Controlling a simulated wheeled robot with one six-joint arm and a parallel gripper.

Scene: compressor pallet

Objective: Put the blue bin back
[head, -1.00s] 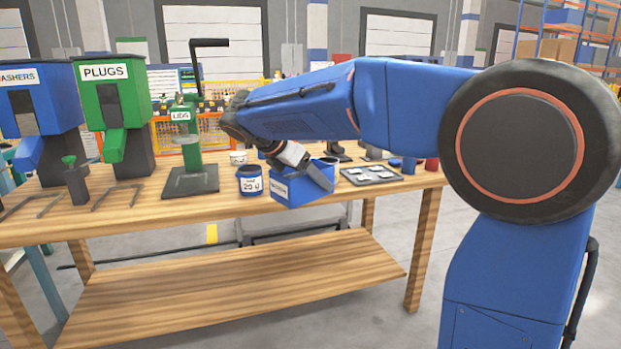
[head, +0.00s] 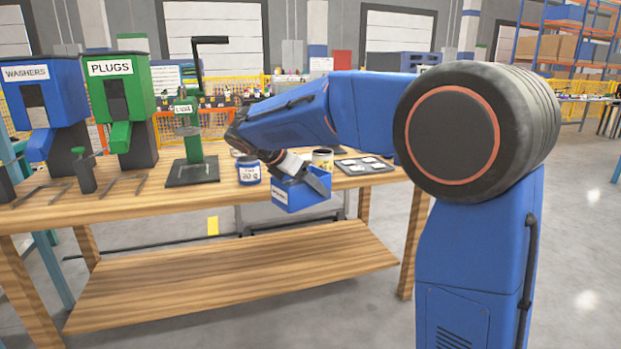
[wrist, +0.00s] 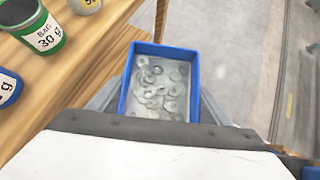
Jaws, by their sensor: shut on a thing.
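The blue bin (head: 302,196) has a white label on its front and hangs in my gripper (head: 318,182) at the front edge of the workbench (head: 110,209). In the wrist view the bin (wrist: 126,88) is seen from above, with many flat grey washers (wrist: 158,88) lying in it. The grey fingers of my gripper (wrist: 158,103) show on both sides of the bin, shut on it. In that view the bin is beside the bench's edge, with floor around its far side. The gripper's contact with the bin is partly hidden.
A blue cup (head: 249,172) and a light cup (head: 322,160) stand on the bench near the bin. A green cup (wrist: 45,32) shows in the wrist view. A dark tray (head: 364,166), a green press (head: 191,145) and the washers (head: 45,100) and plugs (head: 120,95) dispensers stand along the bench.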

